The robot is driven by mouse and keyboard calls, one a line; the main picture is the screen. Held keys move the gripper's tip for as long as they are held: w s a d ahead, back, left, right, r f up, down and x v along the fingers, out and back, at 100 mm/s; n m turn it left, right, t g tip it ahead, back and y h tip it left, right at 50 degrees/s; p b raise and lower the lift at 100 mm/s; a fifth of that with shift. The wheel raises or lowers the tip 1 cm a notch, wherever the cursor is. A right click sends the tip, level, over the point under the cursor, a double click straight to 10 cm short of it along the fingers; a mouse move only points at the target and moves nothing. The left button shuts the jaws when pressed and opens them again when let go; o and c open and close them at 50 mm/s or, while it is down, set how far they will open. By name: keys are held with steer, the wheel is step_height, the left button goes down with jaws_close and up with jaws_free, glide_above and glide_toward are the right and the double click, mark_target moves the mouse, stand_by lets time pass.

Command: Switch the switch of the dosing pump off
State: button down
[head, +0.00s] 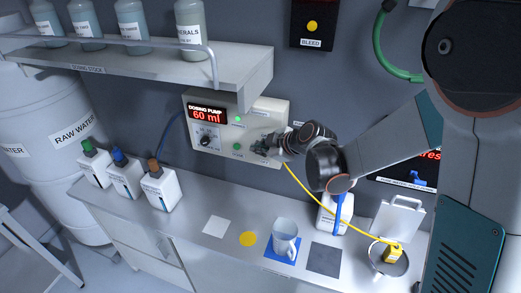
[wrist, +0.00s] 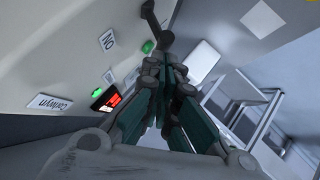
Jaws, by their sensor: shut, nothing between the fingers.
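The dosing pump (head: 225,110) is a pale box on the wall, with a red "60 ml" display (head: 207,114), a dark knob (head: 205,141) and green lamps. My gripper (head: 262,148) is at the lower right of its front and covers part of it. In the wrist view the pump's front (wrist: 60,45) slants across the upper left, with an "ON" label (wrist: 108,40). A dark lever-like part (wrist: 151,16), perhaps the switch, stands out beyond my fingertips (wrist: 167,62). My fingers are shut and empty; contact with the lever cannot be told.
A shelf (head: 190,70) with bottles hangs above and left of the pump. The counter (head: 185,215) below holds several small bottles, a mug (head: 285,235) on a blue square and a white container (head: 333,215). A yellow cable (head: 310,197) runs down beneath my arm.

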steer(key=shift+s+a+f+n+t+b, duration=0.15)
steer(key=shift+s+f+n+t+b, duration=0.3)
steer(key=shift+b, duration=0.65)
steer(key=shift+s+a+f+n+t+h+b, duration=0.1)
steer(key=shift+s+f+n+t+b, duration=0.15)
steer(key=shift+f+t+b, duration=1.05)
steer(key=shift+s+a+f+n+g+h+b, duration=0.1)
steer(key=shift+f+n+g+b, duration=0.35)
steer(key=shift+b, duration=1.85)
steer(key=shift+s+a+f+n+t+h+b, duration=0.1)
steer(key=shift+s+f+n+t+b, duration=0.1)
steer(key=shift+f+t+b, duration=1.2)
steer(key=shift+r+g, duration=0.5)
steer(key=shift+g, duration=0.1)
steer(key=shift+r, duration=0.65)
